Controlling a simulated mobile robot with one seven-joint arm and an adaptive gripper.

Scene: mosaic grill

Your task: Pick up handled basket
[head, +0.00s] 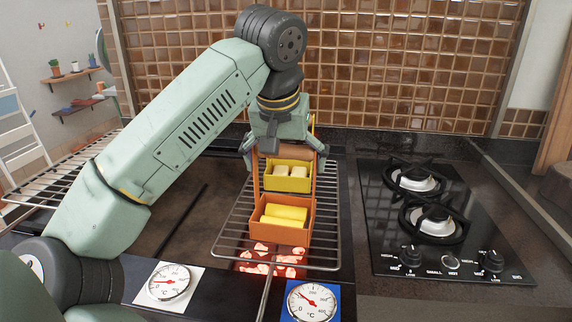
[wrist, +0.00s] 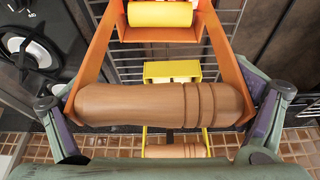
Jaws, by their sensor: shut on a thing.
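An orange handled basket (head: 283,232) holds a yellow cylindrical piece (head: 284,213) and is at the front of the wire grill rack, over glowing coals. Its orange side arms slant up and back to a thick wooden handle (wrist: 160,104), seen large in the wrist view. My gripper (head: 284,148) is shut on this handle, one finger at each end. A yellow basket (head: 288,186) with pale pieces stands just behind the orange one. In the wrist view the yellow basket (wrist: 172,72) and its smaller wooden handle (wrist: 175,151) are partly hidden beneath the gripped handle. I cannot tell whether the orange basket touches the rack.
The wire rack (head: 226,240) extends around the baskets, with glowing coals (head: 285,259) below. A black gas hob (head: 385,245) with two burners is to the right. Two dial gauges (head: 168,283) (head: 311,303) sit along the front edge. A brown tiled wall (head: 400,70) stands behind.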

